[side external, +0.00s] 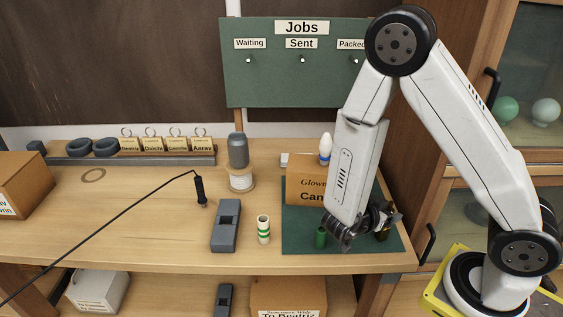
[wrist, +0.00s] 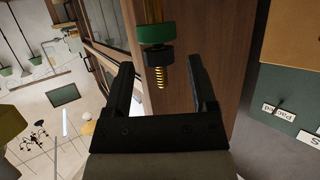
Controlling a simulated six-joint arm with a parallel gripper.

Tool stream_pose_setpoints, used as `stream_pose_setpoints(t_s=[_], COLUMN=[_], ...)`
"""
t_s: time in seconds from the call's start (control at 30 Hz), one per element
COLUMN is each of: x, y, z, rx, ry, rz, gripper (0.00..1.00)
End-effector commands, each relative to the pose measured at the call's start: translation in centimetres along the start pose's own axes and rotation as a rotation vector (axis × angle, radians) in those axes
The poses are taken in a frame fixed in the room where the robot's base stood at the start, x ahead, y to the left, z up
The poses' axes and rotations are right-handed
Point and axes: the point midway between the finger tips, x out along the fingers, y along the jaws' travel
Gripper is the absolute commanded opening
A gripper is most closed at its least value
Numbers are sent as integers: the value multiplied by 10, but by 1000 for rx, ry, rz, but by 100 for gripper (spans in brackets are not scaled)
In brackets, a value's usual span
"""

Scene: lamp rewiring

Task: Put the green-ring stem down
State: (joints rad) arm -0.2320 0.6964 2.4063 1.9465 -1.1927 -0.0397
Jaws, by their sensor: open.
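In the wrist view, the green-ring stem (wrist: 155,32) is a brass rod with a green ring, a black collar and a brass threaded end. It lies between and just beyond the fingertips of my gripper (wrist: 158,62). The jaws are apart, with gaps visible on both sides of the stem. In the side external view, my gripper (side external: 380,219) is low over the right part of the green mat (side external: 299,246). A dark piece with a brass tint shows by the fingers there. I cannot tell whether the stem touches the mat.
A small green cylinder (side external: 320,238) stands on the mat left of my gripper. A green-banded white tube (side external: 263,229) and grey block (side external: 226,226) stand left of the mat.

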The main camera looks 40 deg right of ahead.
Motion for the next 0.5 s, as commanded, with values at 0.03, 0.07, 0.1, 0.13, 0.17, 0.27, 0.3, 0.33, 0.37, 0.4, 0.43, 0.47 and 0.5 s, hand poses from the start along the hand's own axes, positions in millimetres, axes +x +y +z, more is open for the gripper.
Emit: stream_pose_setpoints(t_s=[0.03,0.07,0.1,0.13,0.17,0.27,0.3,0.33,0.37,0.4,0.43,0.47,0.5], x=[-4,-6,-10,-13,-16,-27,-33,-36,-40,-46,-50,-55,-60], y=[-1,-1,-1,-1,-1,-1,-1,-1,-1,-1,-1,-1,-1], z=[0,0,0,0,0,0,0,0,0,0,0,0,0], rx=[1,2,2,2,3,3,3,2,2,2,3,3,2], ry=[0,0,0,0,-1,-2,-1,-1,-1,-2,-3,-2,-2], rz=[-3,-2,-4,-5,-4,-5,-5,-5,-5,-5,-5,-5,-5], gripper=[74,74,74,74,74,74,74,74,74,74,74,74,74])
